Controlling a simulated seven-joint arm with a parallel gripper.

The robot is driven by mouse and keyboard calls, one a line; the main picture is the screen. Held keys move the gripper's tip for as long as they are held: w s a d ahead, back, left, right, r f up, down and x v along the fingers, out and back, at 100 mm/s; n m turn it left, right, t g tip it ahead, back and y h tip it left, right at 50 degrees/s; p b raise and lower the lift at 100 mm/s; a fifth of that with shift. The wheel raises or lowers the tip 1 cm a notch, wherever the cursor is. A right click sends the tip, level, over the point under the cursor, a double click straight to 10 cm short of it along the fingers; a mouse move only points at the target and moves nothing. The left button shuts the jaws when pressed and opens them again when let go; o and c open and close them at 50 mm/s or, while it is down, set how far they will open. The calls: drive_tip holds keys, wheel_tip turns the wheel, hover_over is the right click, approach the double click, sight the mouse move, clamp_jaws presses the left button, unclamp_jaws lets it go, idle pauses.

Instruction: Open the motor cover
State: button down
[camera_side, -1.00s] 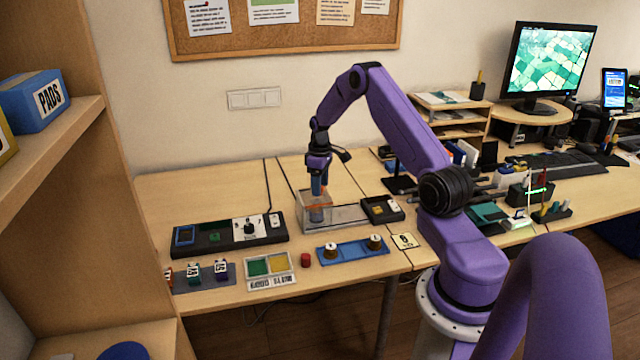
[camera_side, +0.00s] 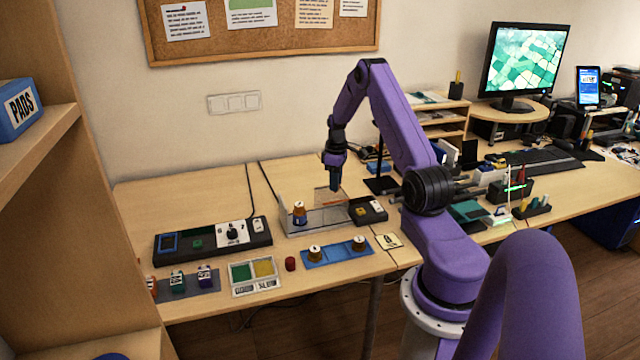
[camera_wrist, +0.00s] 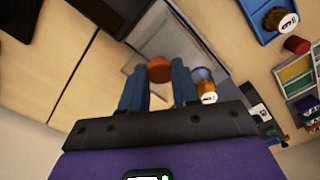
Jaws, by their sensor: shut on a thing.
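The clear motor cover (camera_side: 326,196) stands in a clear-walled tray (camera_side: 318,222), right of the small motor (camera_side: 299,213). The motor is orange and blue with a white-labelled top; its top shows uncovered, and it also shows in the wrist view (camera_wrist: 207,90). My gripper (camera_side: 335,187) is at the cover, right of the motor. In the wrist view my gripper's blue fingers (camera_wrist: 158,75) are shut on the cover's round orange knob (camera_wrist: 160,67). The cover's lower edge is hard to make out through the clear walls.
A dark control panel (camera_side: 213,243) lies left of the tray, and a dark switch box (camera_side: 368,211) stands at its right end. In front are a blue holder (camera_side: 337,253) with two round pieces, a red cap (camera_side: 290,264) and a green-yellow tray (camera_side: 254,273).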

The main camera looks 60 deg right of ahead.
drive_tip(key=shift+s+d, duration=0.15)
drive_tip(key=c, duration=0.8)
unclamp_jaws()
drive_tip(key=shift+r, duration=0.15)
wheel_tip(320, 180, up, 17)
drive_tip(key=shift+r, duration=0.1)
